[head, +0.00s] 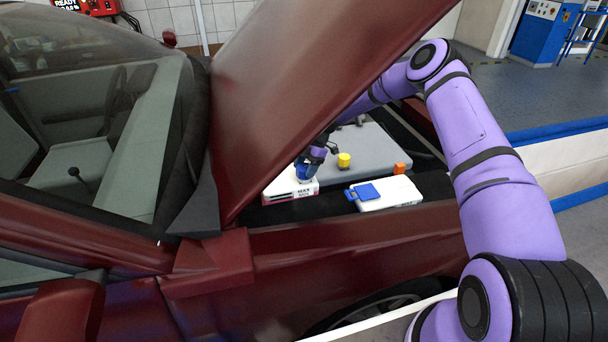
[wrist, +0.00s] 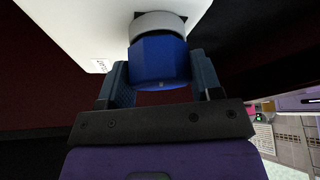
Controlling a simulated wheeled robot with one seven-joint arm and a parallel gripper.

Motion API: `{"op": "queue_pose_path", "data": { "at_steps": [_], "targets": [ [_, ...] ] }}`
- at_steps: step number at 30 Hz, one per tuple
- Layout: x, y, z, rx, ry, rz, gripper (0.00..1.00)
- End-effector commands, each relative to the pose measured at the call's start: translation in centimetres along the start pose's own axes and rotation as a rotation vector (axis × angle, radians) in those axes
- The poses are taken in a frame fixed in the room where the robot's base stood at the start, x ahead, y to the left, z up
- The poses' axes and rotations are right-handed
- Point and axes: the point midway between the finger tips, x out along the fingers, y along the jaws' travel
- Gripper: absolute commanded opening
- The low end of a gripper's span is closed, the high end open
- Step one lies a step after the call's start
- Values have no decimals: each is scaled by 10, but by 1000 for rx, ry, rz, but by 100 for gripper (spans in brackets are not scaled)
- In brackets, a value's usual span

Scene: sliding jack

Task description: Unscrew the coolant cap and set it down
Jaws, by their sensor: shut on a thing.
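The blue coolant cap (wrist: 160,62) sits at a pale round neck (wrist: 160,24) on a white tank (wrist: 85,25) in the wrist view. My gripper (wrist: 161,74) is shut on the cap, with one finger on each side of it. In the head view the cap (head: 305,174) is a small blue patch under my gripper (head: 307,168), above the white tank (head: 288,187) at the left of the engine bay. The cap looks in line with the neck; whether its thread is loose cannot be told.
A grey engine cover (head: 375,145) carries a yellow cap (head: 344,160). An orange piece (head: 399,168) is at its right. A white box (head: 400,192) with a flat blue lid (head: 362,192) lies in front. The raised dark red hood (head: 310,65) hangs over my arm.

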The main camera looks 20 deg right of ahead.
Motion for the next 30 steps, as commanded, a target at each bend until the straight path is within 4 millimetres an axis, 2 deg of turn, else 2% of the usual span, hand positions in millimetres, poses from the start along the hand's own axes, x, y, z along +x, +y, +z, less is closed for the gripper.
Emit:
{"op": "queue_pose_path", "data": {
  "at_steps": [4, 30],
  "targets": [
    [0, 1, 0, -97, -1, -53, 26],
    [-7, 0, -4, -93, 0, -51, 26]
  ]
}}
